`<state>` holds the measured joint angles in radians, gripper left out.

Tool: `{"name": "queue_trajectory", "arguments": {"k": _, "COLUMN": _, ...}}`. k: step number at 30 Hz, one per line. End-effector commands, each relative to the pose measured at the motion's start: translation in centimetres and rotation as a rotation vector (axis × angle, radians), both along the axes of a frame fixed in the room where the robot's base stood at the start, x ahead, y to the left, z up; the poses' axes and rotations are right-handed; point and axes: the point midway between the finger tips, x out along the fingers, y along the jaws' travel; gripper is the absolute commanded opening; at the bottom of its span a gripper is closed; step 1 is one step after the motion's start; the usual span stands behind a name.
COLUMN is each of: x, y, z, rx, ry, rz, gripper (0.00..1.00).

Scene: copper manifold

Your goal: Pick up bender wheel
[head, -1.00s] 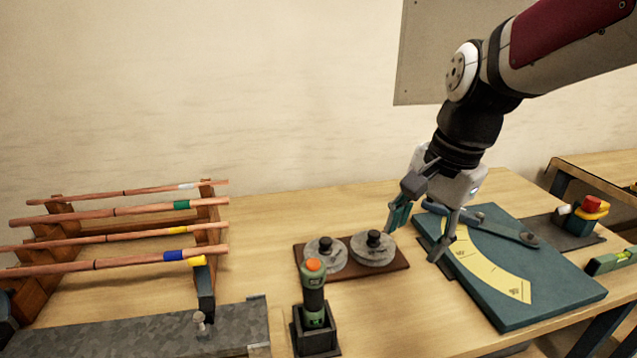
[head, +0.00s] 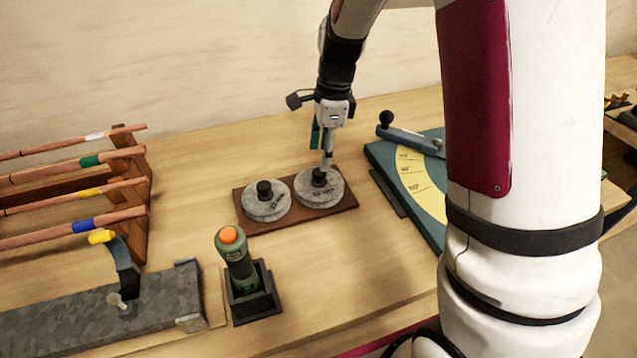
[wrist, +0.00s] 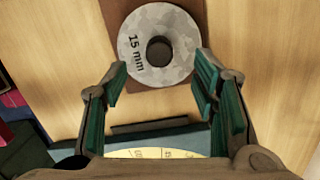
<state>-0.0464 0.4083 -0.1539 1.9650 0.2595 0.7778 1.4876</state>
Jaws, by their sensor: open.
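Two round grey bender wheels with black knobs lie side by side on a brown board (head: 347,205) on the bench. They are the left wheel (head: 266,210) and the right wheel (head: 312,199). My gripper (head: 321,152) is open above the right wheel, pointing down, with one finger in front of its knob in the head view. In the wrist view, a wheel marked "15 mm" (wrist: 180,62) is ahead of the open, empty fingertips (wrist: 163,70). Its knob is centred just beyond the tips. I cannot tell whether the fingers touch it.
A green tool with an orange top (head: 236,258) stands in a black holder in front of the board. A teal bender plate (head: 384,160) with a yellow scale is to the right, partly behind my arm. A rack of copper pipes (head: 139,195) is left. Bare bench lies between.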

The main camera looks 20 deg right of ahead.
Motion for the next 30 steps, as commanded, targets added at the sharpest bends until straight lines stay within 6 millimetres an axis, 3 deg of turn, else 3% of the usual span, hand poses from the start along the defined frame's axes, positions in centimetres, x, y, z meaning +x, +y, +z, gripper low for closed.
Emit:
{"name": "queue_trajectory", "arguments": {"k": 10, "x": 0.0, "y": 0.3, "z": -2.9, "rx": 0.000, "ry": 0.002, "rz": 0.000, "gripper": 0.54}}
{"name": "queue_trajectory", "arguments": {"k": 18, "x": 0.0, "y": 0.7, "z": -6.5, "rx": 0.000, "ry": 0.002, "rz": 0.001, "gripper": 0.54}}
{"name": "queue_trajectory", "arguments": {"k": 27, "x": 0.1, "y": 0.8, "z": -7.0, "rx": 0.000, "ry": -0.001, "rz": 0.001, "gripper": 0.54}}
{"name": "queue_trajectory", "arguments": {"k": 28, "x": 0.1, "y": 0.8, "z": -7.0, "rx": 0.000, "ry": -0.001, "rz": 0.001, "gripper": 0.51}}
{"name": "queue_trajectory", "arguments": {"k": 30, "x": 0.1, "y": 0.8, "z": -7.0, "rx": 0.000, "ry": -0.001, "rz": 0.001, "gripper": 0.35}}
